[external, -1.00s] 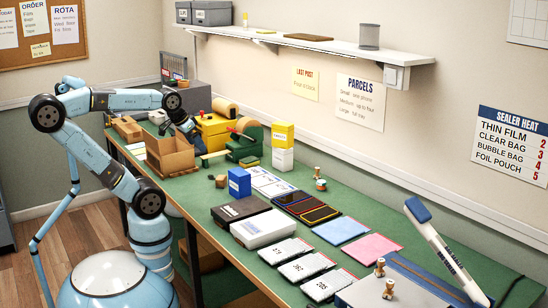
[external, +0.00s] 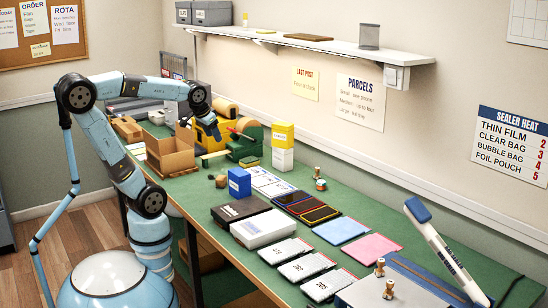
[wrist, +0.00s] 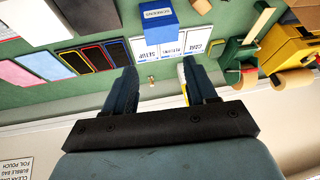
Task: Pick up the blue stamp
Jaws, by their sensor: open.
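Several small stamps with wooden handles show in the external view, and I cannot tell for certain which is the blue one. One stamp (external: 320,181) stands at the back of the bench, right of the white cards. Another small wooden-topped piece (external: 221,181) lies left of the blue box. My gripper (external: 210,126) is open and empty, above the bench near the yellow machine. In the wrist view, my gripper (wrist: 158,76) has its fingers apart, with a small wooden-handled piece (wrist: 151,80) visible between them.
A blue box (external: 239,183) stands near the white cards (external: 268,182). A cardboard box (external: 170,157), green tape dispenser (external: 243,145) and yellow-and-white boxes (external: 283,146) crowd the left and middle. Phones and coloured mats lie right. A shelf (external: 310,43) overhangs the back.

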